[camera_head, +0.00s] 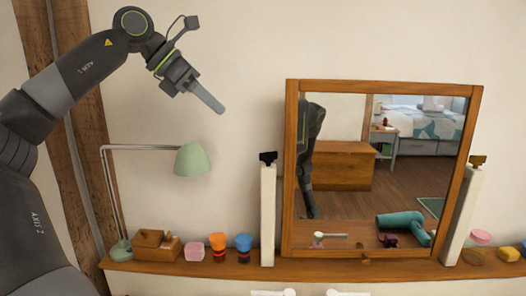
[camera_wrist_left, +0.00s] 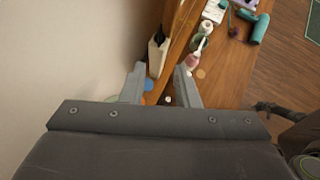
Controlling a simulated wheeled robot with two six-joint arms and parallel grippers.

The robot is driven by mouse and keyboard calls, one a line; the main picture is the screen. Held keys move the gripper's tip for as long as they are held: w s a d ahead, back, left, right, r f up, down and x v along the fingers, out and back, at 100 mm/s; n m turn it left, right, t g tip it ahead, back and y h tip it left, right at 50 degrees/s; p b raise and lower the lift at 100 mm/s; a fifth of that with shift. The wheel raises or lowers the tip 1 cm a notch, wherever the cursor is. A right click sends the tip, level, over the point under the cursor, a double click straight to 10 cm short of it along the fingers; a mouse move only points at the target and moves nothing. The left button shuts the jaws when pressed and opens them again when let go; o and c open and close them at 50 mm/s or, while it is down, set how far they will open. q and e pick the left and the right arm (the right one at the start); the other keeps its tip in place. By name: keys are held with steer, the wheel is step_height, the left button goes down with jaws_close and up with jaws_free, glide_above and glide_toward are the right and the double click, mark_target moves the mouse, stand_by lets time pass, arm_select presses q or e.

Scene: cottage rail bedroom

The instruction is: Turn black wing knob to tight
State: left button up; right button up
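The black wing knob (camera_head: 268,157) sits on top of the left white post (camera_head: 267,215), beside the wooden-framed mirror (camera_head: 291,180). In the left wrist view, a white post (camera_wrist_left: 156,58) with a dark top (camera_wrist_left: 159,37) shows just beyond the fingers. My left gripper (camera_head: 212,102) is raised against the wall, up and to the left of the black knob and clear of it. Its two fingers are apart with nothing between them in the left wrist view (camera_wrist_left: 160,86). My right gripper is not in view.
A brown wing knob (camera_head: 478,160) tops the right post (camera_head: 462,215). A green lamp (camera_head: 192,160), wooden box (camera_head: 155,246), pink block (camera_head: 195,251) and orange and blue cups stand left of the mirror. A teal hairdryer (camera_wrist_left: 259,29) lies farther along the dresser top.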

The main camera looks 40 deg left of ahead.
arm_select(q)
steer(key=p, duration=0.6)
glide_toward(268, 159)
steer(key=w+d+f, duration=0.2)
steer(key=w+f, duration=0.1)
steer(key=w, duration=0.1)
steer(key=shift+p+x, duration=0.7)
steer(key=shift+x, duration=0.4)
steer(key=shift+w+a, duration=0.1)
steer(key=shift+w, duration=0.05)
jaws_close()
